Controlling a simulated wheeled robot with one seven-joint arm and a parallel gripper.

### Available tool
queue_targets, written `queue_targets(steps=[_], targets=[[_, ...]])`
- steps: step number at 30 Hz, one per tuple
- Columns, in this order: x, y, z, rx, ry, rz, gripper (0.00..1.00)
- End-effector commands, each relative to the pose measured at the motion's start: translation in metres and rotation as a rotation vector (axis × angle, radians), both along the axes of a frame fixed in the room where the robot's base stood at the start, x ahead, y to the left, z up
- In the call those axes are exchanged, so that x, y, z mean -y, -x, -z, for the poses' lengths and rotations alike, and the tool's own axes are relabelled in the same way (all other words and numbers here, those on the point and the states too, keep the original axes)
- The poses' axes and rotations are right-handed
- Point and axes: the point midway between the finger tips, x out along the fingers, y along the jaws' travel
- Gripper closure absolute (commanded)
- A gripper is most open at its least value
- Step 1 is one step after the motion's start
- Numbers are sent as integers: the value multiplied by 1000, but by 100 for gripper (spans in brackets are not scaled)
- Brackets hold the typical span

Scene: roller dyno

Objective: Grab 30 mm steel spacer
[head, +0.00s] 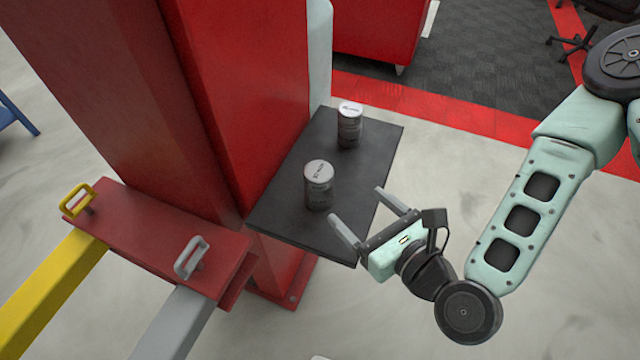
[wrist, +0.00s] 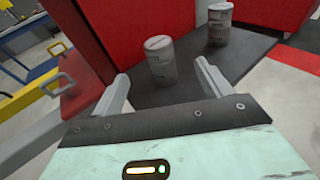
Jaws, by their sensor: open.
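Two grey metal cylinders with lettered tops stand upright on a dark shelf (head: 275,215). The nearer cylinder (head: 318,187) is at the shelf's middle and is the wider-looking one. The farther cylinder (head: 349,127) stands toward the back edge. Their lettering is too small to read, so I cannot tell which is the 30 mm spacer. My gripper (head: 357,205) is open and empty at the shelf's right edge, its fingers pointing toward the nearer cylinder. In the wrist view the nearer cylinder (wrist: 160,62) shows between and beyond the fingertips, apart from them. The farther cylinder (wrist: 220,24) is behind, to the right.
A red column (head: 235,90) stands directly left of the shelf. A red bracket (head: 150,235) with a yellow handle (head: 76,199) and a grey handle (head: 191,257) is at the lower left. The shelf between and around the cylinders is bare. Open floor lies right of it.

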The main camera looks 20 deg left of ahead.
Motion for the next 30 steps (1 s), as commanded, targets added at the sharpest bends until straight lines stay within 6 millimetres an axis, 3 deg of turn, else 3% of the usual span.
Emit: queue_targets(steps=[4,12,20,30], targets=[[-11,-8,6,5,-1,-2,23],[-52,-39,11,2,0,-1,23],[-67,-51,17,1,1,-1,23],[-101,-75,30,1,1,-1,23]])
